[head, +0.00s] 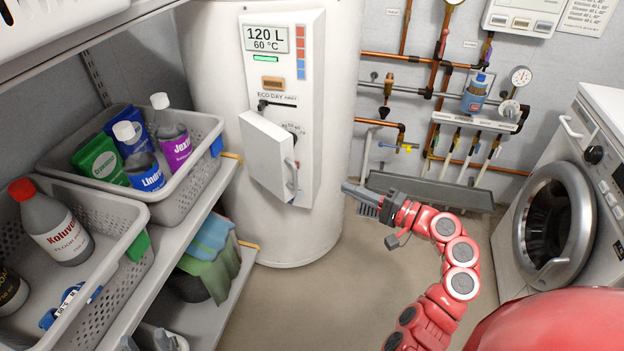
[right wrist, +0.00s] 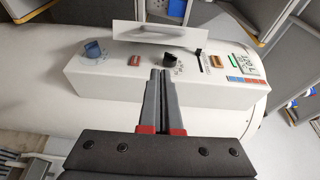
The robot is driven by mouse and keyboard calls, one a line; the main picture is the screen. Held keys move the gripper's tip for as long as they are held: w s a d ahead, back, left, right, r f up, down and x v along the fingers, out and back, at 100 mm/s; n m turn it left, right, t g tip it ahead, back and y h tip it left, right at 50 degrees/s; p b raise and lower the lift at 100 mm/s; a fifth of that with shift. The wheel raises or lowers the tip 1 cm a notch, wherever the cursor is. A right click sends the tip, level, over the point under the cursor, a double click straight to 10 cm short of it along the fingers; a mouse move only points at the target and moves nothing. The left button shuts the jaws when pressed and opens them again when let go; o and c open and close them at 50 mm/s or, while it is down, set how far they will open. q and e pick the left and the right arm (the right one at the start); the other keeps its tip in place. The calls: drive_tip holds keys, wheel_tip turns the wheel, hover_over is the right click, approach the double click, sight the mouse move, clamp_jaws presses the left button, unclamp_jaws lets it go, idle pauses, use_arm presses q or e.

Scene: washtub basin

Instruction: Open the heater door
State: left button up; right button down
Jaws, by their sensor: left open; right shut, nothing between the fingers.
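The heater (head: 215,90) is a tall white cylinder with a control panel (head: 312,60) on its front. The white heater door (head: 266,155) stands swung out from the panel at an angle, with a handle (head: 291,174) on its right side. In the right wrist view the door (right wrist: 155,33) stands away from the panel, and a blue knob (right wrist: 94,49), a red switch (right wrist: 134,60) and a black knob (right wrist: 170,59) are uncovered. My right gripper (head: 346,188) is shut and empty, to the right of the door and apart from it. Its fingers also show in the right wrist view (right wrist: 161,74). My left gripper is not visible.
A shelf with grey baskets (head: 150,210) of bottles stands at the left. A washing machine (head: 560,200) is at the right. Copper pipes (head: 405,60) run along the back wall. The floor (head: 340,270) before the heater is clear.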

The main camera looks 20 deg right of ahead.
drive_tip(key=w+a, duration=0.6)
drive_tip(key=a, duration=0.2)
drive_tip(key=shift+a, duration=0.15)
drive_tip(key=a+m+t+h+p, duration=0.3)
drive_tip(key=a+m+h+p, duration=0.5)
drive_tip(key=a, duration=1.1)
drive_tip(key=shift+w+a+m+t+h+p, duration=0.15)
drive_tip(key=shift+m+t+h+p, duration=0.15)
drive_tip(key=shift+h+p, duration=1.7)
drive_tip(key=shift+f+h+b, duration=0.1)
drive_tip(key=shift+h+b, duration=0.2)
drive_tip(key=shift+b, duration=0.05)
